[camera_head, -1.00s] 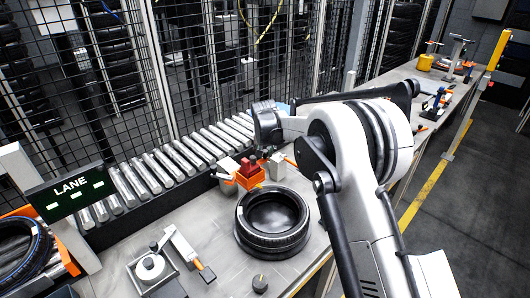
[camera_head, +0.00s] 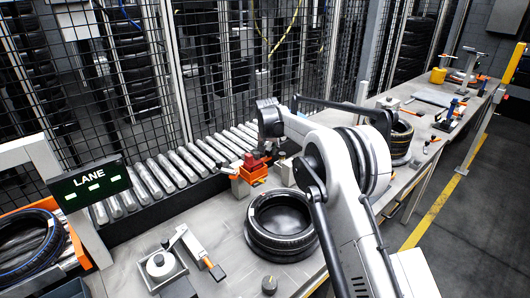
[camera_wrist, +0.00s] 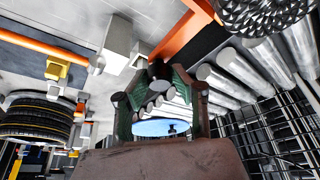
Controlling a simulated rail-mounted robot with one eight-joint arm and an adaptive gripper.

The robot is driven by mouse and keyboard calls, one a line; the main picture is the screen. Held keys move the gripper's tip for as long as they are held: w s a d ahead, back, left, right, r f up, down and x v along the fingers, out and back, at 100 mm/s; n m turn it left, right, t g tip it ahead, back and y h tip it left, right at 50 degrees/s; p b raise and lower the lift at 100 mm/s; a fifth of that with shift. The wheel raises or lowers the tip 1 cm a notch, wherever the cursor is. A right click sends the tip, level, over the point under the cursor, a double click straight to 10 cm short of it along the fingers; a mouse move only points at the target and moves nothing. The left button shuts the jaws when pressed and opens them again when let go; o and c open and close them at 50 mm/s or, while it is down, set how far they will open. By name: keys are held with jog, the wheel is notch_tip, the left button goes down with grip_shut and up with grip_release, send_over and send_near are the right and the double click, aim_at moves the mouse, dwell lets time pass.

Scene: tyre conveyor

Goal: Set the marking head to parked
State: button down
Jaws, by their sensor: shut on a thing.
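The part I take for the marking head (camera_head: 253,172) is an orange piece with a red block on top, between two grey posts beside the roller conveyor in the head view. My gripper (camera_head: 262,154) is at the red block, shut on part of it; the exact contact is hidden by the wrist. In the wrist view my gripper (camera_wrist: 160,82) shows dark fingers closing toward each other, with a reddish-brown surface close below them. I cannot read any parked mark.
A black tyre (camera_head: 283,222) lies on the bench right in front of the posts. A row of rollers (camera_head: 175,169) and a mesh fence stand behind. The LANE display (camera_head: 92,187) is at left. A small lever fixture (camera_head: 162,267) and a dark knob (camera_head: 270,285) are in front.

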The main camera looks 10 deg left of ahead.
jog(key=c, duration=1.5)
grip_release()
jog(key=shift+w+a, duration=0.1)
jog(key=shift+a, duration=0.15)
jog(key=shift+o, duration=0.2)
jog(key=shift+r, duration=0.1)
jog(key=v, duration=1.2)
jog(key=shift+d, duration=0.25)
